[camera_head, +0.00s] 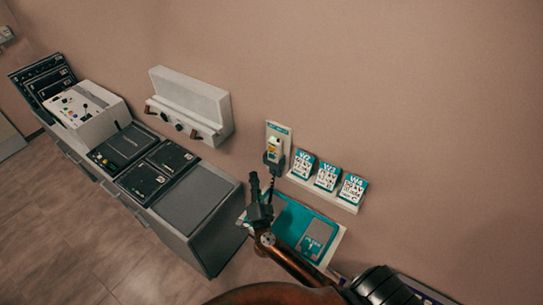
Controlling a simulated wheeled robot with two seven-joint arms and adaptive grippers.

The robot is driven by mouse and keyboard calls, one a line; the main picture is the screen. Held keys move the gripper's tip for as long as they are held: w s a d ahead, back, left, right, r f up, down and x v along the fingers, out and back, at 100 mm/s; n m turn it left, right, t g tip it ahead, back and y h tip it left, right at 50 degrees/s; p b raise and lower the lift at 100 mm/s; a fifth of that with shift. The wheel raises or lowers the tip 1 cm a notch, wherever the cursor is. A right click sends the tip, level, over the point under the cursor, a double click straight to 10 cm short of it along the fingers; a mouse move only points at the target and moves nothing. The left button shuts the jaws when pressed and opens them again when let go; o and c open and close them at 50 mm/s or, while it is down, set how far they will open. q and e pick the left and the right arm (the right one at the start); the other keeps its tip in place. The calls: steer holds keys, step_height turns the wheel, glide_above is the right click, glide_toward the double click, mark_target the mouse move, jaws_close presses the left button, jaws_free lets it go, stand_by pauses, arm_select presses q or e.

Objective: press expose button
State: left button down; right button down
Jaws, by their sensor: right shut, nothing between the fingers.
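A hand switch (273,150) with a yellow-green patch hangs in a dark holder on a pale wall plate with a teal label. It may carry the expose button, but the lettering is too small to read. A dark cord seems to hang below it. My right gripper (255,179) is shut and empty, pointing up, just below and left of the hand switch in the picture. I see no clear contact between them. My left gripper is out of view.
A teal tray (331,260) with a grey pad lies below my right gripper. Several teal-and-white cards (326,177) stand on a wall ledge. A long console (190,212) with a white button box (86,108) is at left. A white wall unit (190,101) hangs above.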

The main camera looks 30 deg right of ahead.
mark_target(272, 156)
stand_by(0.3)
steer(key=shift+w+d+b, duration=0.15)
steer(key=shift+w+d, duration=0.4)
steer(key=shift+d, duration=0.8)
steer(key=shift+w+d+b, duration=0.2)
steer(key=shift+w+d, duration=0.4)
steer(key=shift+d, duration=0.8)
steer(key=shift+w+d+b, duration=0.15)
steer(key=shift+w+d, duration=0.4)
steer(key=shift+d, duration=0.8)
steer(key=shift+w+d+p, duration=0.15)
steer(key=shift+d+p, duration=0.15)
steer(key=shift+p, duration=0.15)
